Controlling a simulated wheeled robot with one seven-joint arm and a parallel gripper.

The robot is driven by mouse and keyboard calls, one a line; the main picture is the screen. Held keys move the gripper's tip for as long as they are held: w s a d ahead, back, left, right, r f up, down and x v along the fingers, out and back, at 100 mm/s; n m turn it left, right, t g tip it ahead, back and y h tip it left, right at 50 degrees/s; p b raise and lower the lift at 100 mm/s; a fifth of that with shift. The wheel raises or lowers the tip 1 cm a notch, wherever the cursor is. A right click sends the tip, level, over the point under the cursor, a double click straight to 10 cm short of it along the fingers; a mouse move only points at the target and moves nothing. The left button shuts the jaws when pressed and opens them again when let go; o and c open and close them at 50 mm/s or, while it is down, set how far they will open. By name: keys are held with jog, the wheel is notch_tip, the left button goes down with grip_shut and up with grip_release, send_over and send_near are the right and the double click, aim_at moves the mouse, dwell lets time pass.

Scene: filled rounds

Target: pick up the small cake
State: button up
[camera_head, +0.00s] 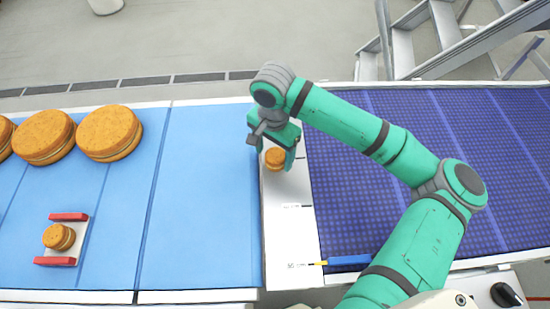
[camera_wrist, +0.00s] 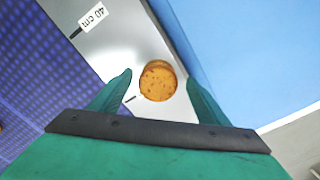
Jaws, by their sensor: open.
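A small round golden-brown cake (camera_head: 275,159) stands on the white strip between the two belts. In the wrist view the same small cake (camera_wrist: 158,82) lies ahead of and between the two green fingers. My gripper (camera_head: 277,150) is open just over the cake, with a finger on either side of it. In the wrist view my open gripper (camera_wrist: 159,88) shows a gap on both sides of the cake, and I see no contact. Another small cake (camera_head: 59,237) sits on a white holder with red sides (camera_head: 69,217) at the lower left.
Large cakes (camera_head: 110,132) lie on the light blue belt (camera_head: 195,200) at the upper left. A dark blue belt (camera_head: 480,130) is on the right. The white strip (camera_head: 290,235) has length marks and a blue-and-yellow piece (camera_head: 348,260) near its lower end. Metal stairs (camera_head: 415,40) stand behind.

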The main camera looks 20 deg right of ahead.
jog(key=shift+d+f, duration=0.2)
jog(key=shift+f, duration=0.35)
jog(key=shift+d+f, duration=0.15)
jog(key=shift+f, duration=0.35)
jog(key=c, duration=0.9)
jog(key=shift+o, duration=0.4)
jog(key=shift+a, duration=0.25)
jog(key=shift+r, duration=0.15)
jog(key=shift+d+r, duration=0.1)
jog(key=shift+r, duration=0.45)
jog(key=s+d+r, duration=0.2)
jog(key=s+r, duration=0.4)
jog(key=s+d+r, duration=0.2)
jog(key=s+r, duration=0.3)
jog(key=s, duration=0.2)
jog(key=shift+d+r, duration=0.3)
jog(key=shift+r, duration=0.05)
